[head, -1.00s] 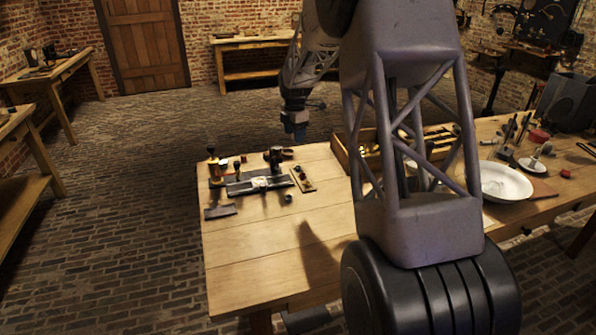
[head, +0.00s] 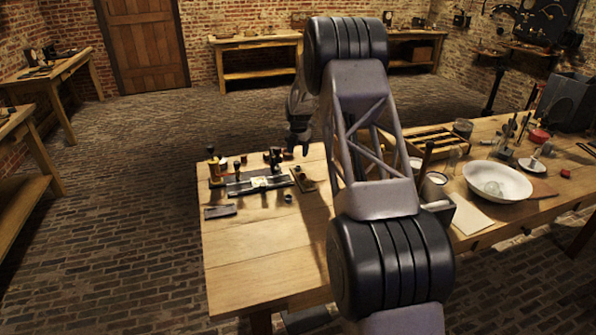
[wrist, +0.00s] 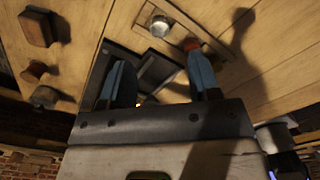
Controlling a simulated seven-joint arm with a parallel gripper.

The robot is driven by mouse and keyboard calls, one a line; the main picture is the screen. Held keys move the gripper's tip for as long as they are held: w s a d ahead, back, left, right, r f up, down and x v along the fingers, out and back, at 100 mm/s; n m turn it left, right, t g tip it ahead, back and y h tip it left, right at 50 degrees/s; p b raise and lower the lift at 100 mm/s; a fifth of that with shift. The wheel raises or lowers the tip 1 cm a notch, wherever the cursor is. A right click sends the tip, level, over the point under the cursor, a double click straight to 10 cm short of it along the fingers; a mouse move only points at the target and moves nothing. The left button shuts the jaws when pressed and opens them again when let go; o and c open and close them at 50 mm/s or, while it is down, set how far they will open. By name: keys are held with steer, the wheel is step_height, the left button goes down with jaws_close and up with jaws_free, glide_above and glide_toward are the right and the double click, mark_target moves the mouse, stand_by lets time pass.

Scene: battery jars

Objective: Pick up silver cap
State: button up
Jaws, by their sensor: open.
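In the head view my gripper (head: 299,146) hangs above the back edge of the bench, behind the instrument parts and apart from the cap.
A dark instrument base (head: 258,184) with upright posts stands left of the cap. A dark flat piece (head: 220,212) lies nearer the left edge. A wooden tray (head: 437,146) and a white bowl (head: 515,182) are at right. The bench front is clear.

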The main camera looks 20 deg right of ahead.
mark_target(298, 169)
stand_by(0.3)
steer(key=shift+f, duration=1.3)
steer(key=shift+f, duration=2.6)
steer(key=c, duration=1)
